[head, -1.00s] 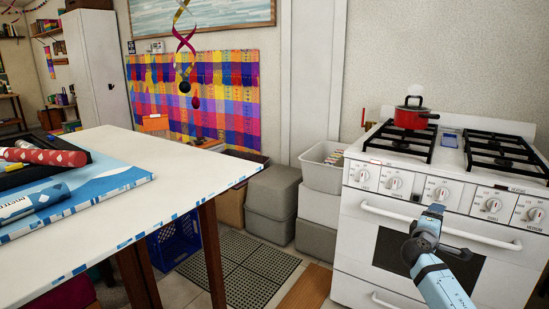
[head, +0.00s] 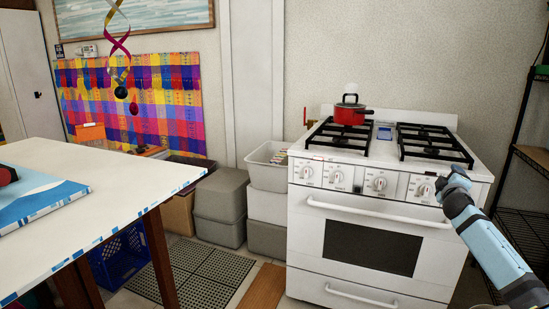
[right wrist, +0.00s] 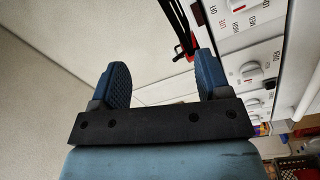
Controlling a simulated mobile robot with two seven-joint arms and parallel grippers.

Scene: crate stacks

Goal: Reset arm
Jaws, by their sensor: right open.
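My right arm comes in from the lower right of the head view, with the right gripper (head: 456,182) in front of the right part of the white stove (head: 330,263). In the right wrist view the two blue padded fingers of the right gripper (right wrist: 163,80) stand apart with nothing between them. The stove's knob panel (right wrist: 243,50) shows at the right of that view, beyond the fingers. Whether the gripper touches the stove cannot be told. My left gripper is not in view.
A red pot (head: 350,113) stands on the stove. A white table (head: 75,205) is at the left, with a blue crate (head: 120,258) below. Grey bins (head: 220,208) stand between table and stove. A dark shelf (head: 520,215) is at the right edge.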

